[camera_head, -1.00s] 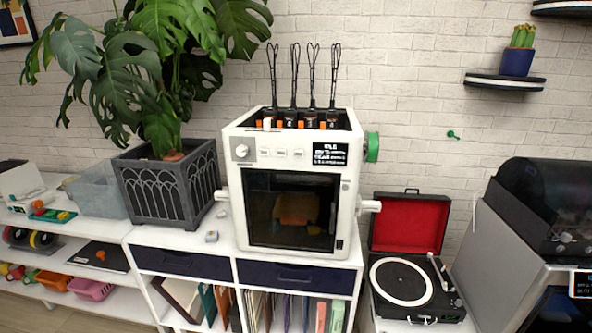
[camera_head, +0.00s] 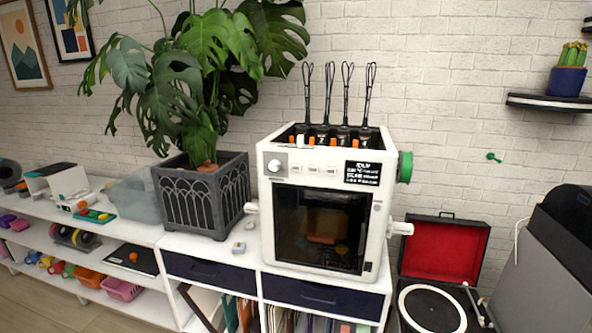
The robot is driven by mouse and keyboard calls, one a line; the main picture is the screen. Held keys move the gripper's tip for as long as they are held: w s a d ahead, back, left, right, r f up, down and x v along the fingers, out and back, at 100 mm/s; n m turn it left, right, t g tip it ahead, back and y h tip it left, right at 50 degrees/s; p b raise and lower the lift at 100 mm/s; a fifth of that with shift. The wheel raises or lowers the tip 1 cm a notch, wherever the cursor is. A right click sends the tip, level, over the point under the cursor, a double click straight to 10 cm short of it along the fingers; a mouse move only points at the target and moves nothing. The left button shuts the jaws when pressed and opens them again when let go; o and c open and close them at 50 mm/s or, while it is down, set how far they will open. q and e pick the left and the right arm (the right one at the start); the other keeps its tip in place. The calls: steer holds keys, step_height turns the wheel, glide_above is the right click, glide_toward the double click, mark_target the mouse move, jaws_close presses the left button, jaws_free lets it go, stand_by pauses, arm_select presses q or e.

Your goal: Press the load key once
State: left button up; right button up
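A white boxy machine (camera_head: 380,205), which looks like a 3D printer, stands on the white cabinet. Its front top panel has a round knob (camera_head: 275,166) at the left, a row of three small pale keys (camera_head: 312,169) in the middle and a dark display (camera_head: 362,172) with white text at the right. The key labels are too small to read, so I cannot tell which is the load key. A dark window (camera_head: 322,228) fills the front below, with an orange shape inside. Neither of my grippers is in view.
A plant in a dark grey pot (camera_head: 204,200) stands close left of the machine. Small grey pieces (camera_head: 238,248) lie on the cabinet top between them. White stubs stick out from the machine's sides (camera_head: 400,228). An open red-lined record player (camera_head: 440,255) stands to the right.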

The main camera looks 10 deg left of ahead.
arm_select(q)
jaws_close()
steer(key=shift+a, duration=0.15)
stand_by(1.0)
